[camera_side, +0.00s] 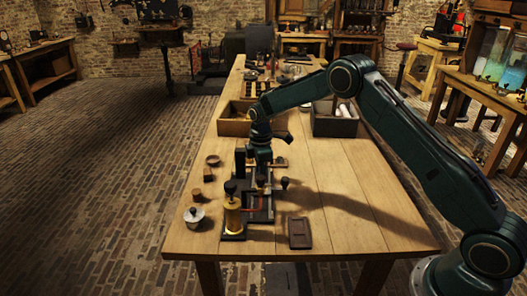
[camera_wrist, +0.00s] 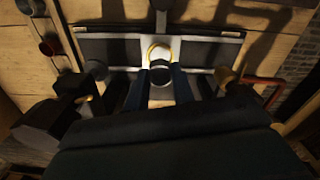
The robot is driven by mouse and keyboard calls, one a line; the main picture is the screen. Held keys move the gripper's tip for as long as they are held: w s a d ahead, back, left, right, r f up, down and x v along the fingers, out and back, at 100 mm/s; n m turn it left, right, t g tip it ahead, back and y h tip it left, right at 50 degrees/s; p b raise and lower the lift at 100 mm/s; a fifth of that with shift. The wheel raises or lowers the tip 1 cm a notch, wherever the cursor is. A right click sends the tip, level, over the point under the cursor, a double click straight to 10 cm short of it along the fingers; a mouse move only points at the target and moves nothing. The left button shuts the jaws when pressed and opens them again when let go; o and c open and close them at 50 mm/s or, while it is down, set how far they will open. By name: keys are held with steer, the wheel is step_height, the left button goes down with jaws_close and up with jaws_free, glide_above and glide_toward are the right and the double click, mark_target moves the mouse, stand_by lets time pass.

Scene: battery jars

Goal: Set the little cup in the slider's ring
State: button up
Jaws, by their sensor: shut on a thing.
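My gripper (camera_side: 262,180) points down over the dark apparatus on the table; in the wrist view its two dark fingers (camera_wrist: 161,88) are closed around a small pale, round thing with a dark band, which looks like the little cup (camera_wrist: 160,75). A brass-coloured ring (camera_wrist: 158,51) shows just beyond the cup, over a pale strip across the dark frame. It looks like the slider's ring, partly covered by the cup. I cannot tell whether the cup touches it. In the side view the fingers hide the cup and ring.
A brass cylinder (camera_side: 233,217) stands at the apparatus's near left. A lidded pale pot (camera_side: 194,217) and small brown pieces (camera_side: 208,175) lie left of it. A dark flat plate (camera_side: 299,233) lies at right. Open boxes (camera_side: 335,126) stand behind. The table's right side is clear.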

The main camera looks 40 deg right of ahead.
steer(key=shift+f, duration=1.25)
steer(key=shift+f, duration=0.6)
stand_by(0.8)
steer(key=o, duration=0.7)
steer(key=shift+c, duration=0.2)
steer(key=shift+r, duration=0.1)
step_height(320, 180, up, 11)
stand_by(1.1)
stand_by(0.4)
